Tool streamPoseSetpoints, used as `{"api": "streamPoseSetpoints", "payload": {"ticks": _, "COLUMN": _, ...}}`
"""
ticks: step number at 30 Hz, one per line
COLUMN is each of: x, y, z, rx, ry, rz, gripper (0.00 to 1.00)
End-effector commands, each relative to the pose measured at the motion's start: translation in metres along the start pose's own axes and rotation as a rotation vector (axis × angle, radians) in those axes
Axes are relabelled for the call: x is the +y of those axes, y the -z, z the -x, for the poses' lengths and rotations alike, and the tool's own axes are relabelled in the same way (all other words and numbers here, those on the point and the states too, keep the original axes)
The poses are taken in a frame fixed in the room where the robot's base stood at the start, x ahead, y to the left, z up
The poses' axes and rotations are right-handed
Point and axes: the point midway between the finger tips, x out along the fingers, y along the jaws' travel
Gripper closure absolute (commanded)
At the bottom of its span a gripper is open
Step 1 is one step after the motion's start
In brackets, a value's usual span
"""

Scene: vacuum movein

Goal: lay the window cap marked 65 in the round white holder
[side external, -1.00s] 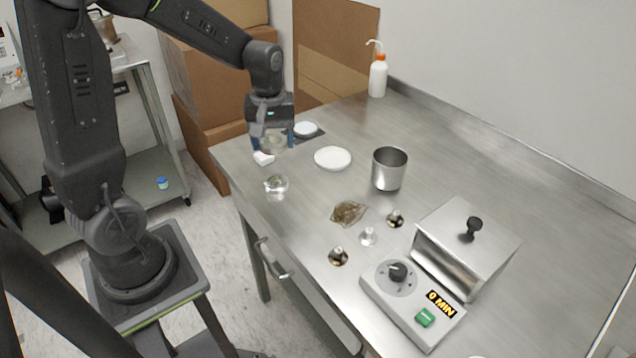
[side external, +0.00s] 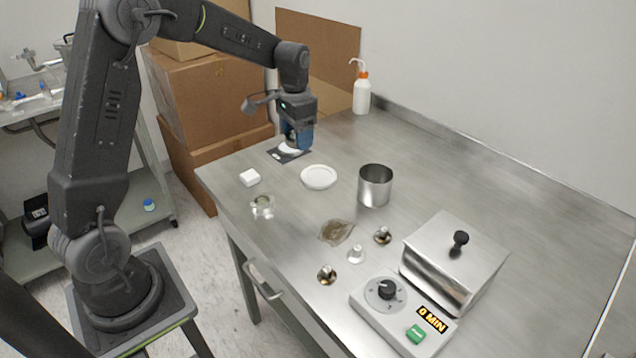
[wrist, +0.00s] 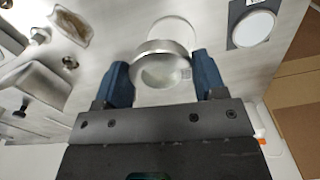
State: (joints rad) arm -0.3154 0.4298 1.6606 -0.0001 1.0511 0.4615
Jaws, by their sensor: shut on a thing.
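My gripper (wrist: 165,78) is shut on a round metal-rimmed cap with a clear window (wrist: 163,66), held between its two blue fingers. No number on the cap can be read. In the side view my gripper (side external: 297,143) is at the back left of the table, over or near a dark square pad with a white disc (side external: 289,149); the cap is hidden there. The wrist view shows that pad's white disc (wrist: 254,28) to the right of the cap. A round white dish (side external: 318,178) lies in front of the pad. I cannot tell which is the holder.
A white block (side external: 250,178) and a small glass jar (side external: 262,206) stand at the left edge. A steel cup (side external: 375,186), a brown bag (side external: 336,232), small metal pieces (side external: 327,274), a lidded steel box (side external: 456,258) and a timer unit (side external: 402,312) lie rightward. A wash bottle (side external: 361,94) stands behind.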

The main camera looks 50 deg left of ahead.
Motion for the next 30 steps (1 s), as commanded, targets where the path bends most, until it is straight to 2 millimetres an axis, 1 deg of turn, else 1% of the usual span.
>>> {"api": "streamPoseSetpoints", "payload": {"ticks": 1, "x": -0.022, "y": -0.006, "z": -0.002, "rx": -0.001, "ry": -0.001, "rz": 0.039, "gripper": 0.65}}
{"api": "streamPoseSetpoints", "payload": {"ticks": 3, "x": -0.045, "y": -0.012, "z": -0.004, "rx": 0.000, "ry": 0.000, "rz": 0.078, "gripper": 0.65}}
{"api": "streamPoseSetpoints", "payload": {"ticks": 4, "x": -0.053, "y": -0.015, "z": -0.004, "rx": 0.001, "ry": 0.000, "rz": 0.092, "gripper": 0.65}}
{"api": "streamPoseSetpoints", "payload": {"ticks": 7, "x": -0.073, "y": -0.023, "z": -0.007, "rx": 0.000, "ry": -0.001, "rz": 0.127, "gripper": 0.65}}
{"api": "streamPoseSetpoints", "payload": {"ticks": 10, "x": -0.081, "y": -0.025, "z": -0.010, "rx": 0.000, "ry": -0.001, "rz": 0.142, "gripper": 0.65}}
{"api": "streamPoseSetpoints", "payload": {"ticks": 12, "x": -0.079, "y": -0.019, "z": -0.014, "rx": 0.000, "ry": -0.001, "rz": 0.145, "gripper": 0.65}}
{"api": "streamPoseSetpoints", "payload": {"ticks": 14, "x": -0.072, "y": -0.011, "z": -0.021, "rx": -0.001, "ry": -0.001, "rz": 0.143, "gripper": 0.65}}
{"api": "streamPoseSetpoints", "payload": {"ticks": 21, "x": -0.037, "y": 0.029, "z": -0.053, "rx": -0.001, "ry": -0.001, "rz": 0.142, "gripper": 0.65}}
{"api": "streamPoseSetpoints", "payload": {"ticks": 24, "x": -0.025, "y": 0.044, "z": -0.065, "rx": -0.001, "ry": -0.001, "rz": 0.143, "gripper": 0.65}}
{"api": "streamPoseSetpoints", "payload": {"ticks": 27, "x": -0.016, "y": 0.055, "z": -0.073, "rx": 0.000, "ry": -0.001, "rz": 0.145, "gripper": 0.65}}
{"api": "streamPoseSetpoints", "payload": {"ticks": 30, "x": -0.011, "y": 0.060, "z": -0.076, "rx": 0.001, "ry": 0.000, "rz": 0.146, "gripper": 0.65}}
